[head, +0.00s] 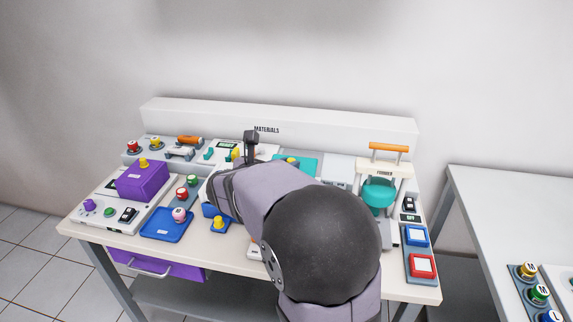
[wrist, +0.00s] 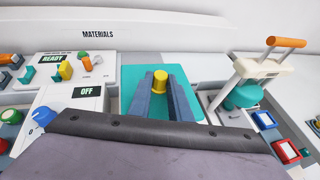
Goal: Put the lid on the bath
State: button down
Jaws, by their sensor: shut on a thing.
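The lid looks like a flat teal plate (wrist: 133,82) with a yellow knob (wrist: 160,78) standing on it. In the head view the teal plate (head: 306,163) shows partly behind my arm. My gripper (wrist: 162,88) has its two blue-grey fingers closed on the yellow knob, one on each side. I cannot tell whether the plate rests on the table or is raised. A white unit with an OFF display (wrist: 87,91) and a blue dial, just left of the plate, may be the bath; my wrist hides most of it. The fingertips are hidden in the head view.
A white press with an orange handle (head: 388,148) stands right of the plate, with blue and red buttons (head: 422,266) in front. A READY panel (wrist: 53,59) is at the back left. A purple box (head: 143,180) and blue tray (head: 167,226) are at the left.

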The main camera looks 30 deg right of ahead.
jog(key=shift+f+b, duration=2.25)
jog(key=shift+f, duration=0.55)
jog(key=shift+f, duration=0.1)
jog(key=c, duration=1.6)
grip_release()
jog(key=shift+o, duration=0.2)
jog(key=v, duration=0.7)
jog(key=shift+a, duration=0.15)
